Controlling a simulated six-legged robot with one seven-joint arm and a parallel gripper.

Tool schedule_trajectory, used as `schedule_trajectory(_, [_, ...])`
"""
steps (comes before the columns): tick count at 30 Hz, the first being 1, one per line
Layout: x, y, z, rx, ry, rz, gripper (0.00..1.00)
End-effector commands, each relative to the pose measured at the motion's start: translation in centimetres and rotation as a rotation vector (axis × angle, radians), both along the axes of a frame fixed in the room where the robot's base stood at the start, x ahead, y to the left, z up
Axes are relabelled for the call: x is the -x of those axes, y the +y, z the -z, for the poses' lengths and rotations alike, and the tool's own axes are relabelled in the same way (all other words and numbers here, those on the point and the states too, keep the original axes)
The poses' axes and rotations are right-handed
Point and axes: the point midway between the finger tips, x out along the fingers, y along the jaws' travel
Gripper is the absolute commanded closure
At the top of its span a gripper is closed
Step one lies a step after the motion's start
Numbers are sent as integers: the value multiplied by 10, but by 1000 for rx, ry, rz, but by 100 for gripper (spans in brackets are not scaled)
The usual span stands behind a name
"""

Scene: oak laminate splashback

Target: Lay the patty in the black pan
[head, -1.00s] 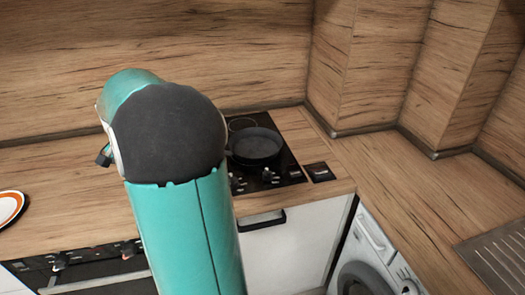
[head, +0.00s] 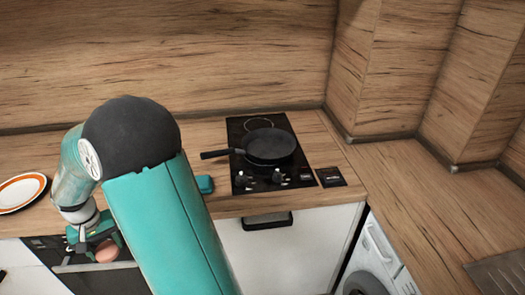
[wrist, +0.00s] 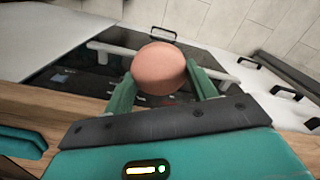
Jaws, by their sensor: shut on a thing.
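The patty (wrist: 159,69) is a round pinkish-brown disc between the two green fingers of my gripper (wrist: 163,85) in the wrist view. My gripper is shut on it. In the head view my gripper (head: 103,246) holds the patty (head: 107,251) in front of the counter's front edge, near the oven, at the lower left. The black pan (head: 268,146) sits on the cooktop to the right, its handle pointing left. The pan looks empty. My gripper and the patty are well apart from the pan.
The black cooktop (head: 243,131) has knobs at its front. A white plate with an orange ring (head: 21,190) lies on the counter at left. A small teal object (head: 205,185) sits left of the cooktop. A washing machine (head: 372,258) stands at right below the counter.

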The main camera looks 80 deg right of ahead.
Motion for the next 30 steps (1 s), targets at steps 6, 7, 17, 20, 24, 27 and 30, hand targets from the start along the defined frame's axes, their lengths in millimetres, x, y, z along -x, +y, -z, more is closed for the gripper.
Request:
schedule_trajectory(6, [-39,76,53,-6,2,-281,71])
schedule_trajectory(7, [-44,85,59,-5,1,-315,71])
schedule_trajectory(17, [-75,156,112,-3,2,-584,71])
schedule_trajectory(20, [-81,170,122,-3,2,-635,71])
schedule_trajectory(24, [-88,185,134,-5,3,-687,71])
schedule_trajectory(27, [-86,184,134,-4,11,-686,71])
schedule_trajectory(30, [-84,184,135,-5,16,-687,71])
